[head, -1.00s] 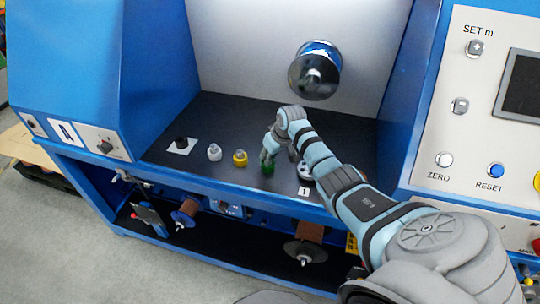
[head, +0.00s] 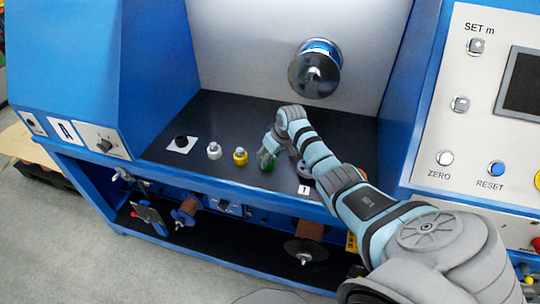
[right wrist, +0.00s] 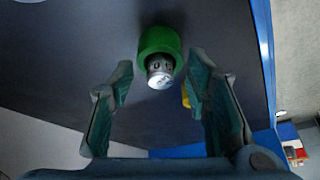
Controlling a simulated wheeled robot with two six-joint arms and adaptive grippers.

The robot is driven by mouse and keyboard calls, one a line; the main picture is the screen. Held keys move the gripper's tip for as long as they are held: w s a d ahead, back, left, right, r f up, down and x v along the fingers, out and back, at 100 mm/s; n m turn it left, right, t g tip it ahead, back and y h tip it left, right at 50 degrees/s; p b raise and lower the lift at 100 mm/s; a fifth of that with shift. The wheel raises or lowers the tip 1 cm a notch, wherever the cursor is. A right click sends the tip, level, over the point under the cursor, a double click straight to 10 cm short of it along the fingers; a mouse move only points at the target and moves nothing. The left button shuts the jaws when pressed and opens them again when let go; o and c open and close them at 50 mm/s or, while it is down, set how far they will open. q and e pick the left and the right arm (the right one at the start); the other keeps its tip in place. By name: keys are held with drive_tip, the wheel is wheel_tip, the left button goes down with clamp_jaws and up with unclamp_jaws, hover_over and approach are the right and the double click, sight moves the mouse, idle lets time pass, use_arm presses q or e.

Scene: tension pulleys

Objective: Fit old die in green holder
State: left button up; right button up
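The green holder (head: 268,167) stands on the dark work surface, below my right gripper (head: 266,157), which partly covers it. In the right wrist view the green holder (right wrist: 160,42) shows as a round ring with a small silver cylindrical piece (right wrist: 160,76) at its opening. The piece carries faint markings; it may be the die, and how deep it sits cannot be told. In that view my right gripper (right wrist: 158,82) is open, its fingers on either side of the silver piece with gaps to both. My left gripper is not in view.
A yellow holder (head: 240,157) and a white holder (head: 214,151) with silver tops stand to the left. A black piece (head: 181,141) sits on a white square beyond them. A label marked 1 (head: 304,189) is right of the gripper. A chrome cylinder (head: 315,70) projects from the back wall.

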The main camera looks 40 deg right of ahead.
drive_tip(key=v, duration=1.2)
